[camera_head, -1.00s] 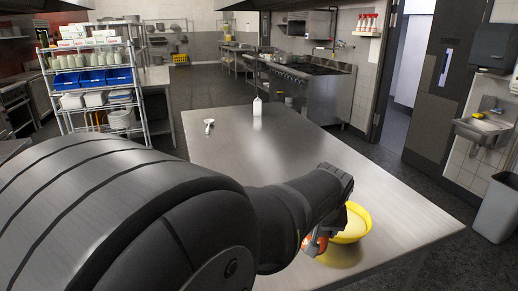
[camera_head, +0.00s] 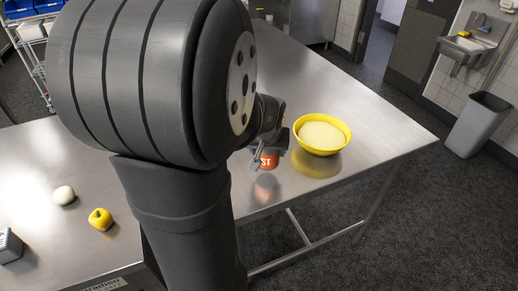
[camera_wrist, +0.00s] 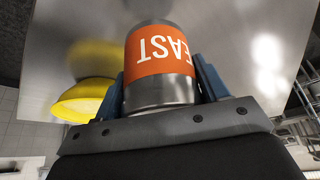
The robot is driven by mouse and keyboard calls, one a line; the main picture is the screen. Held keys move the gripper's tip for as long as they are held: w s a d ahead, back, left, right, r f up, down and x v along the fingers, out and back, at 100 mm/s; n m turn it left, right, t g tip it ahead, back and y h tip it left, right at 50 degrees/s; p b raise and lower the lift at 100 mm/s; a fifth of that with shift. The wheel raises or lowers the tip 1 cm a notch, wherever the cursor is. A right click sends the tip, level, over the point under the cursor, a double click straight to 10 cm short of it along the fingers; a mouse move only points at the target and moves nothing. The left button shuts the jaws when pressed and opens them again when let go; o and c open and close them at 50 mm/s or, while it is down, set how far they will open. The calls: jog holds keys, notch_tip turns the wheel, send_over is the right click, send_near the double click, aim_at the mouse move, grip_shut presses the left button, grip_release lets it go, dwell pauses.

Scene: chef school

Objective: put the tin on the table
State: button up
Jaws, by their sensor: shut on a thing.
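The tin (camera_wrist: 162,62) is a metal can with an orange label and white letters that read "EAST" in the wrist view. It sits between the blue fingers of my gripper (camera_wrist: 160,85), which is shut on it. In the head view the tin (camera_head: 267,161) shows at the end of my arm, left of a yellow bowl. My gripper (camera_head: 278,142) is partly hidden there by my arm. The tin appears a little above the steel table (camera_head: 370,125), with its reflection below it.
The yellow bowl (camera_head: 322,134) with pale contents stands close to the right of the tin. A yellow apple (camera_head: 100,219), a whitish round item (camera_head: 64,195) and a grey box (camera_head: 10,246) lie on the left. The table's front edge is near; its right part is clear.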

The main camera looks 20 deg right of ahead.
aim_at(267, 160)
jog(key=shift+f, duration=1.9)
jog(key=shift+f, duration=0.15)
jog(key=o, duration=1.2)
jog(key=shift+c, duration=0.2)
jog(key=v, duration=1.2)
